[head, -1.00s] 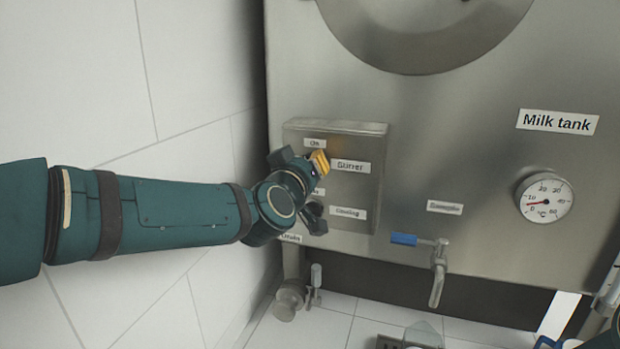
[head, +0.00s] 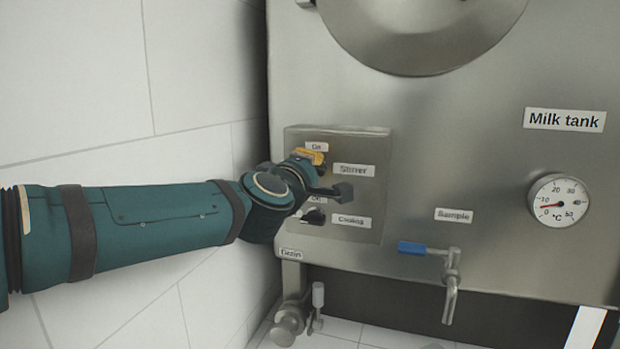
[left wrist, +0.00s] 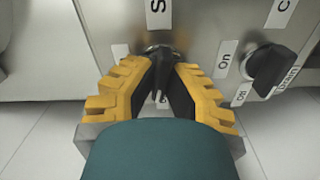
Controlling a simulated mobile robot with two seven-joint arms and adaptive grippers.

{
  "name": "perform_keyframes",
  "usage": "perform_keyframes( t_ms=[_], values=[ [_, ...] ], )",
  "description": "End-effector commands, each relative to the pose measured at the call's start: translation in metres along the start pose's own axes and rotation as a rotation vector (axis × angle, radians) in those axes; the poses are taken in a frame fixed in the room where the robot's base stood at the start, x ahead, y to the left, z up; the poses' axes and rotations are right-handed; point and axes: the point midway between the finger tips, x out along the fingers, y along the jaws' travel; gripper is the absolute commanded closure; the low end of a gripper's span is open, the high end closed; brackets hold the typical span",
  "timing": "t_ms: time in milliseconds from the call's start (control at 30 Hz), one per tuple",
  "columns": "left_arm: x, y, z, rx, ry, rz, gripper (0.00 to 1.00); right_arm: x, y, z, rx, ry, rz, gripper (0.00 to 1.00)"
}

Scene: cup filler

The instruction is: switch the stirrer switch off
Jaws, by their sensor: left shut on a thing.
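The stirrer switch (left wrist: 160,52) is a dark knob on the steel control box. In the left wrist view it sits between the yellow-padded fingers of my left gripper (left wrist: 162,72), which is shut on it. In the head view my left gripper (head: 312,157) is at the box beside the "Stirrer" label (head: 354,170) and hides the switch. An "On" label (head: 316,146) shows just above the fingers. I cannot clearly see which way the knob points. My right gripper is not in view.
The black cooling switch (head: 313,215) is just below the gripper and also shows in the left wrist view (left wrist: 272,68). A blue-handled sample tap (head: 430,250) and a dial thermometer (head: 558,202) are to the right. A tiled wall (head: 75,90) stands close on the left.

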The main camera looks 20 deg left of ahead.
Motion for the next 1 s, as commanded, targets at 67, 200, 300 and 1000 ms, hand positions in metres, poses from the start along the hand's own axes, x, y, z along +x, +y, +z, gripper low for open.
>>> perform_keyframes(
  t_ms=[67,200,300,1000],
  values=[
    [-0.0002,0.0004,-0.0005,-0.052,0.002,0.005,1.00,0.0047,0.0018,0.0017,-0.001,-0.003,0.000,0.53],
    [-0.0002,0.0004,-0.0004,-0.126,0.002,0.005,1.00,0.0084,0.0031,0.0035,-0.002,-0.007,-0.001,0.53],
    [-0.0002,0.0007,-0.0006,-0.165,0.002,0.005,1.00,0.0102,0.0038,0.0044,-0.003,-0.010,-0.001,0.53],
    [-0.0002,0.0014,-0.0010,-0.218,0.002,0.005,0.77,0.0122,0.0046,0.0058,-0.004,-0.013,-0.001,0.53]
  ],
)
